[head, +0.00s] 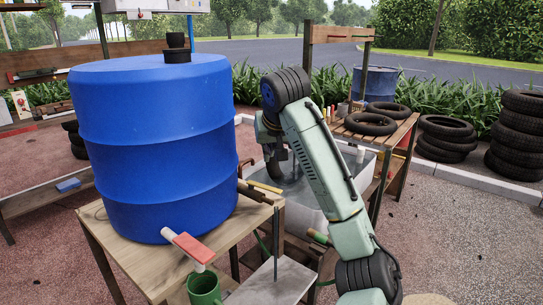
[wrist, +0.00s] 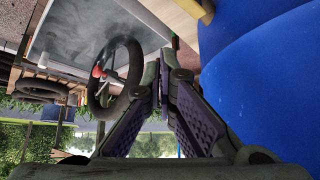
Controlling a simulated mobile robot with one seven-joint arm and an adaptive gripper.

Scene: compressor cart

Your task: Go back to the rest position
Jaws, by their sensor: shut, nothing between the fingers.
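My arm (head: 322,150) rises from the lower right of the head view, bends at the top and hangs down over the grey tub (head: 300,205), to the right of the big blue barrel (head: 155,140). In the wrist view my gripper (wrist: 165,58) has its two fingers together at the tips, with nothing between them. The blue barrel (wrist: 265,85) is close on the right in that view. A dark ring (wrist: 115,80) shows behind the fingers on the left, with the grey tub surface (wrist: 80,38) near it. In the head view the fingertips are hard to make out.
Tyres (head: 370,124) lie on a bench behind my arm. More tyres (head: 518,135) are stacked at right. Paving (head: 460,240) is open at lower right.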

